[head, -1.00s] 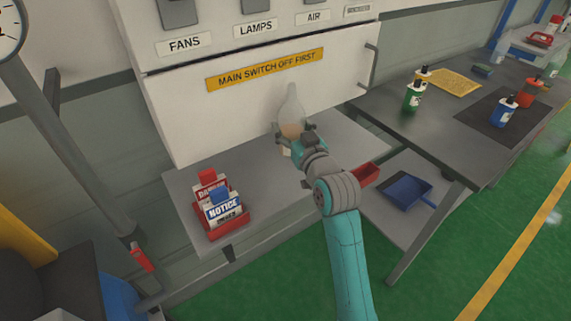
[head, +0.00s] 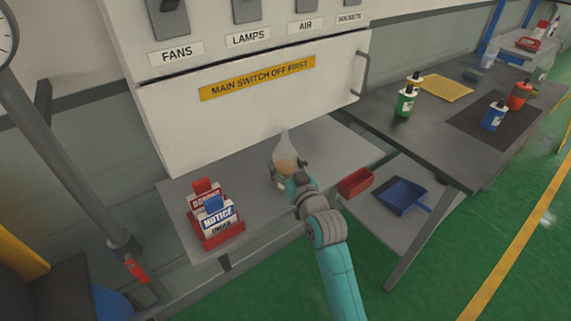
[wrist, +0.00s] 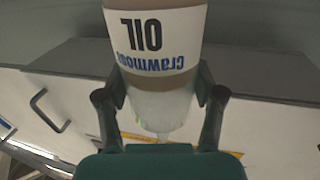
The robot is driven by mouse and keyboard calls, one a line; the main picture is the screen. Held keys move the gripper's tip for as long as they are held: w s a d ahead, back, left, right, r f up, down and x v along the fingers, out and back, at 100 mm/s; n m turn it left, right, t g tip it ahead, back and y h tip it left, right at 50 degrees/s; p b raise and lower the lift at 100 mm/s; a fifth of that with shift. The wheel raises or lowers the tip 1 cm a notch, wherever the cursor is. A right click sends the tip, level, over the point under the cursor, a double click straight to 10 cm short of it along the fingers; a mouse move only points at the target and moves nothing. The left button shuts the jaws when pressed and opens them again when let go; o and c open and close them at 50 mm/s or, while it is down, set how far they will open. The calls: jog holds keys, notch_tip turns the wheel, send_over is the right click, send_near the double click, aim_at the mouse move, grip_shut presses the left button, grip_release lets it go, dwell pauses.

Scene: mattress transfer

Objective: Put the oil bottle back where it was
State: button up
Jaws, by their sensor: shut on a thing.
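The oil bottle (head: 285,152) is a clear, tapered bottle with amber oil low inside. My gripper (head: 288,171) is shut on it, over the grey shelf (head: 335,143) below the switch cabinet. In the wrist view the oil bottle (wrist: 155,45) fills the top middle, its white label reading OIL upside down. The two fingers of my gripper (wrist: 158,92) press on either side of it.
A red holder (head: 222,238) with DANGER and NOTICE signs stands on the shelf's left. A red bin (head: 356,182) and blue dustpan (head: 407,195) lie to the right. Green (head: 405,103), blue (head: 493,117) and orange (head: 518,96) bottles stand on the workbench (head: 440,125). The cabinet (head: 250,110) rises behind.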

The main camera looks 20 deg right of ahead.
jog(key=shift+f, duration=0.1)
jog(key=o, duration=1.5)
jog(key=s+d, duration=0.1)
jog(key=s, duration=1.1)
